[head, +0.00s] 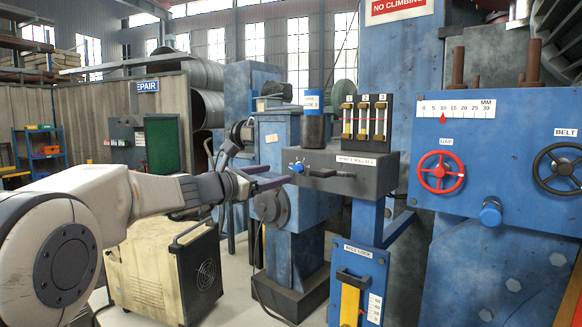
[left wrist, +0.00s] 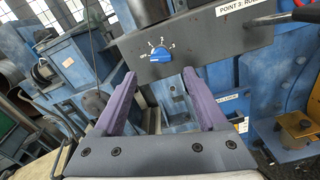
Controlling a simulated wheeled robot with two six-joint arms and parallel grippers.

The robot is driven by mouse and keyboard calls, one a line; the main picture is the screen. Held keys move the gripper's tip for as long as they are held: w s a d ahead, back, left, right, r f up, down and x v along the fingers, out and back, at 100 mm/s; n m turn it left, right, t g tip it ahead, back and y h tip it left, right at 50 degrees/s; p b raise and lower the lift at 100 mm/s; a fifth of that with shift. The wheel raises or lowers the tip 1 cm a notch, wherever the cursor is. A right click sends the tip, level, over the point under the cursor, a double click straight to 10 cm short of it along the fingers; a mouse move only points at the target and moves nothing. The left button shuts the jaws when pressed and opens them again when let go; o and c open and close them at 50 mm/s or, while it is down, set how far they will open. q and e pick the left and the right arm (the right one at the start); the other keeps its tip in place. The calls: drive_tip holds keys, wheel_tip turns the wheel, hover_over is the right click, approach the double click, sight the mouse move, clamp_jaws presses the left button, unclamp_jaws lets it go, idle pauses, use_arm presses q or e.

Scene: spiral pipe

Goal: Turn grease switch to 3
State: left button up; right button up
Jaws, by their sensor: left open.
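The grease switch (head: 297,167) is a small blue knob on the front left of a dark grey box (head: 340,172). In the left wrist view the blue knob (left wrist: 160,54) sits below a small white scale whose marks are too small to read surely. I cannot tell which mark it points at. My left gripper (head: 277,175) has purple fingers and is open, just in front of the knob and apart from it. In the left wrist view the knob shows beyond the gap between the fingertips (left wrist: 160,76). My right gripper is not in view.
A dark handle (head: 337,173) sticks out of the box right of the knob. A dark blue-topped cylinder (head: 312,118) and several gauges (head: 364,118) stand on top. A red handwheel (head: 440,172) is on the blue machine at right. A yellow lever (head: 349,303) is below.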

sight(294, 170)
use_arm(q)
drive_tip(key=p+x, duration=0.2)
drive_tip(key=x, duration=0.4)
drive_tip(key=shift+r+p, duration=0.15)
drive_tip(key=shift+p, duration=0.25)
drive_tip(key=shift+x, duration=0.75)
drive_tip(key=shift+f, duration=0.2)
clamp_jaws()
